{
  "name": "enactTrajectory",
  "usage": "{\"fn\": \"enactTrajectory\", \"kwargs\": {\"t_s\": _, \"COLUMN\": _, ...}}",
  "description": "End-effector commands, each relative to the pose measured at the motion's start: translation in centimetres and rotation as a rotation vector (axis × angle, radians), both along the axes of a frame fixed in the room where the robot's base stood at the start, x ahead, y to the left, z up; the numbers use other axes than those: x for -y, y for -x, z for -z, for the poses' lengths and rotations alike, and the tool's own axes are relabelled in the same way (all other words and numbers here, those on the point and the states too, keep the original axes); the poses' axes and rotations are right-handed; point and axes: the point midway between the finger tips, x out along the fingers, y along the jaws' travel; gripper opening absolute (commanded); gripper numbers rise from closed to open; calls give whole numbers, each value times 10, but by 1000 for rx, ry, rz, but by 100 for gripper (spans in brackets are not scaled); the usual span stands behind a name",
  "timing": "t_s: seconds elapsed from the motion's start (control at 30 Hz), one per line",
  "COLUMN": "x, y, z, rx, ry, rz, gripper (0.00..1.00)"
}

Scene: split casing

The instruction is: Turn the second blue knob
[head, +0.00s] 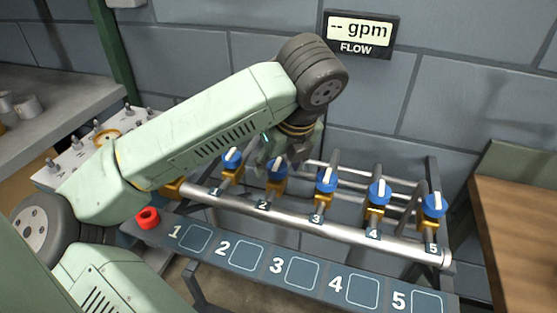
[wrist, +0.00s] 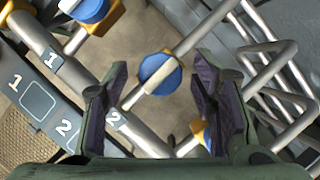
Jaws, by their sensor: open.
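The second blue knob (head: 277,170) sits on a brass valve behind the label 2 on the silver pipe. In the wrist view this blue knob (wrist: 160,75) shows between my fingers, with its white handle lying slantwise, roughly along its branch pipe. My gripper (head: 281,158) is over this knob, pointing down, and partly hides it in the head view. In the wrist view my gripper (wrist: 161,66) is open, with one finger on each side of the knob and a gap visible on both sides. I cannot tell how far above the knob the fingertips are.
Blue knob 1 (head: 232,159) stands to the left; knob 3 (head: 326,180), knob 4 (head: 379,192) and knob 5 (head: 434,206) stand to the right. A numbered panel (head: 262,262) runs in front. The flow display (head: 360,35) reads "-- gpm".

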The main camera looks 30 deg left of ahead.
Motion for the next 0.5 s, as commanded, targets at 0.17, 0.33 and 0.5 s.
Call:
{"fn": "enactTrajectory", "kwargs": {"t_s": 0.17, "x": 0, "y": 0, "z": 0, "rx": 0, "ry": 0, "rz": 0, "gripper": 43}}
{"fn": "enactTrajectory", "kwargs": {"t_s": 0.33, "x": 0, "y": 0, "z": 0, "rx": 0, "ry": 0, "rz": 0, "gripper": 32}}
{"fn": "enactTrajectory", "kwargs": {"t_s": 0.5, "x": 0, "y": 0, "z": 0, "rx": 0, "ry": 0, "rz": 0, "gripper": 20}}
